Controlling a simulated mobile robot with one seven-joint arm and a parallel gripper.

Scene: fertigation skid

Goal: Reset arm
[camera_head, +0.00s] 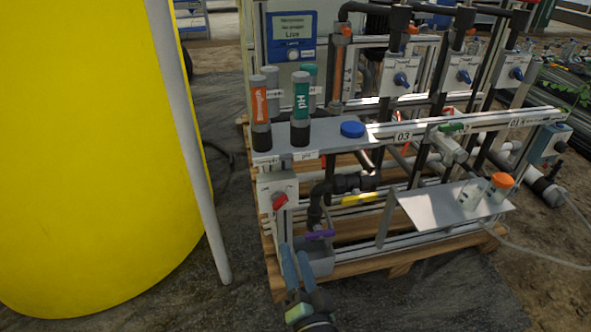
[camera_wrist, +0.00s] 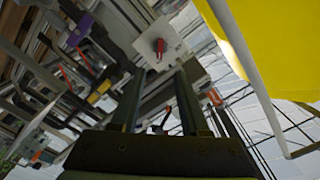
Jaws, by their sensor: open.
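My gripper (camera_head: 297,268) is low at the front left corner of the skid in the head view, with its two fingers pointing up and away. The fingers are apart with nothing between them. In the wrist view my gripper (camera_wrist: 157,103) also shows apart and empty, with the skid beyond it. A grey box with a red handle (camera_head: 280,201) is above the fingers on the skid's left post; the handle shows in the wrist view (camera_wrist: 159,47) too. A purple-handled valve (camera_head: 319,235) is just right of the fingertips. I cannot tell if the fingers touch the grey bin (camera_head: 316,259) beside them.
A large yellow tank (camera_head: 95,150) with a grey upright pipe (camera_head: 188,140) stands at the left. The skid's wooden pallet (camera_head: 400,262) and sloped metal plate (camera_head: 450,205) are to the right. Bare dark floor (camera_head: 450,295) lies in front.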

